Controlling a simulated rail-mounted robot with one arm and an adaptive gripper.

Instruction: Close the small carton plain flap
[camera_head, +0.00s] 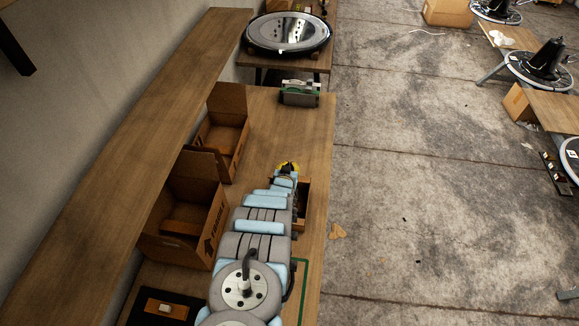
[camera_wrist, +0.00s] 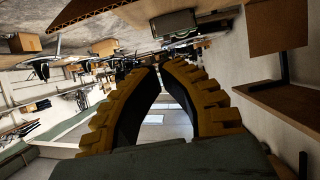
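In the head view a small brown carton (camera_head: 304,197) stands on the wooden bench at the right side of my arm. My arm covers much of it, and I cannot make out its plain flap. My gripper (camera_head: 288,167) is just beyond the carton's far end, seen small from behind. In the wrist view my gripper (camera_wrist: 158,68) has its two yellow and black fingers slanting together, with the tips meeting or almost meeting. Nothing shows held between them. The carton is not clearly identifiable in the wrist view.
Two larger open cartons, one nearer with dark markings (camera_head: 183,248) and one farther (camera_head: 222,140), stand left of my arm. A green and grey device (camera_head: 300,93) is at the bench's far end. Bare bench (camera_head: 268,125) lies ahead of my gripper.

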